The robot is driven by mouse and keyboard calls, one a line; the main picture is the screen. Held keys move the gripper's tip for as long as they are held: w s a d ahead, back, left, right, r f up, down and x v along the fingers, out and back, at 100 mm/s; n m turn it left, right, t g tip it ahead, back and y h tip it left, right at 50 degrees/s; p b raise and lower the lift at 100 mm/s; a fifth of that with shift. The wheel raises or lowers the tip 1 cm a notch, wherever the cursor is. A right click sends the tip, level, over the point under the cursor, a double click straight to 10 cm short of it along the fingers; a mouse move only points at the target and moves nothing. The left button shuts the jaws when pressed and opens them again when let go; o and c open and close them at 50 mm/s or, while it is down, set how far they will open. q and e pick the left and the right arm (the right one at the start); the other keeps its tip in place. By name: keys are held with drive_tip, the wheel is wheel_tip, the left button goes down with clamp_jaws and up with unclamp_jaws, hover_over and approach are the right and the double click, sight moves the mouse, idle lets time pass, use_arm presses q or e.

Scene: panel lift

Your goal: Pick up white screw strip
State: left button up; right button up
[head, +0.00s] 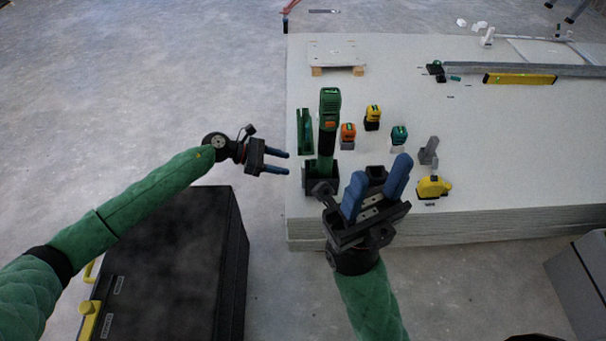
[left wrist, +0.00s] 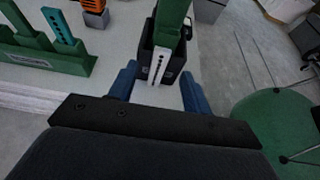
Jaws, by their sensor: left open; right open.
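The white screw strip (left wrist: 158,67), a narrow upright strip with a row of dark holes, shows in the left wrist view against the front of a black holder (left wrist: 148,48). I cannot make it out in the head view. My left gripper (head: 288,162) is open, left of the holder (head: 318,184) and beyond the panel stack's left edge. In the left wrist view its blue fingers (left wrist: 160,90) stand apart, one on each side of the strip's lower end, apparently short of it. My right gripper (head: 378,178) is open and empty, raised in front of the stack.
A green drill (head: 329,115) stands in the holder. A green rack (head: 305,130) is beside it; a teal strip (left wrist: 56,22) stands in it. Orange (head: 347,135), yellow (head: 372,117) and teal (head: 398,137) tools stand right. A black case (head: 170,265) is on the floor at left.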

sight(303, 175)
use_arm(q)
drive_tip(key=b+x, duration=0.1)
drive_tip(key=x, duration=0.4)
drive_tip(key=shift+d+r, duration=0.1)
drive_tip(key=shift+r, duration=0.05)
drive_tip(key=c, duration=1)
